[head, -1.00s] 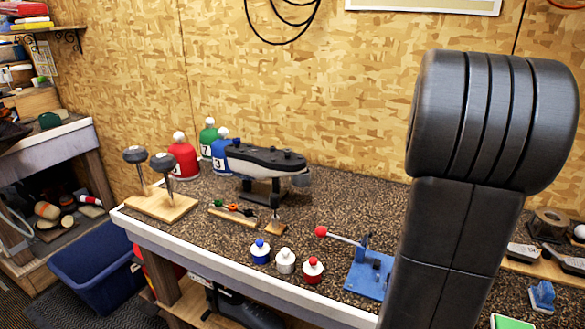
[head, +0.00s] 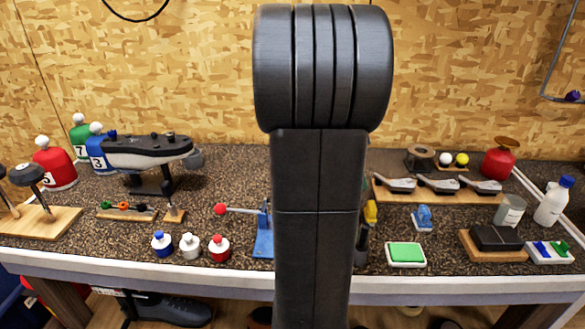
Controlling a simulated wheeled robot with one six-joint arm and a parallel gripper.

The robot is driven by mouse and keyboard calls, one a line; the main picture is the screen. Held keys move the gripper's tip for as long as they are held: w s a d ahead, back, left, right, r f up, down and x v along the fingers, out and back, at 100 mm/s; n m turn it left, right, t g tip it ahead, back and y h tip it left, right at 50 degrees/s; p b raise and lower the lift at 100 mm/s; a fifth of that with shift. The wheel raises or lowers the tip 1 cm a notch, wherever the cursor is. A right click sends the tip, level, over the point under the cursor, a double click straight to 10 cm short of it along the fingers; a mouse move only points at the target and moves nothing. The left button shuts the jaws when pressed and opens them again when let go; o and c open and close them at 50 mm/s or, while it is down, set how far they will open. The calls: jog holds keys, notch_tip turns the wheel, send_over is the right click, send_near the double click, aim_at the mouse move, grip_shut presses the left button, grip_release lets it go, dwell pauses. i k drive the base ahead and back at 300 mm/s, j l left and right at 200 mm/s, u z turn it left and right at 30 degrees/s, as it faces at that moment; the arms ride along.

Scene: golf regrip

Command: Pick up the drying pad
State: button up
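A flat green pad (head: 406,252) in a shallow white tray (head: 406,265) lies near the front edge of the workbench, right of centre. It looks most like the drying pad, but I cannot tell for sure. A dark block (head: 497,237) on a wooden board lies further right. My own dark arm stands upright in the middle of the head view and hides part of the bench. My gripper is not in view.
A blue clamp with a red-knobbed lever (head: 263,236) stands left of my arm, partly hidden. Small bottles (head: 190,246) stand near the front edge. Club heads on a board (head: 438,188), a grey can (head: 510,210) and a white bottle (head: 553,202) stand right. Bare bench surrounds the tray.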

aim_at(422, 218)
jog(key=l+z, duration=0.1)
jog(key=l, duration=0.35)
jog(key=i+l, duration=0.15)
jog(key=l, duration=0.25)
jog(key=l+z, duration=0.15)
jog(key=l, duration=0.3)
jog(key=i+l, duration=0.15)
jog(key=l, duration=0.25)
jog(key=i+l+z, duration=0.15)
jog(key=l, duration=0.3)
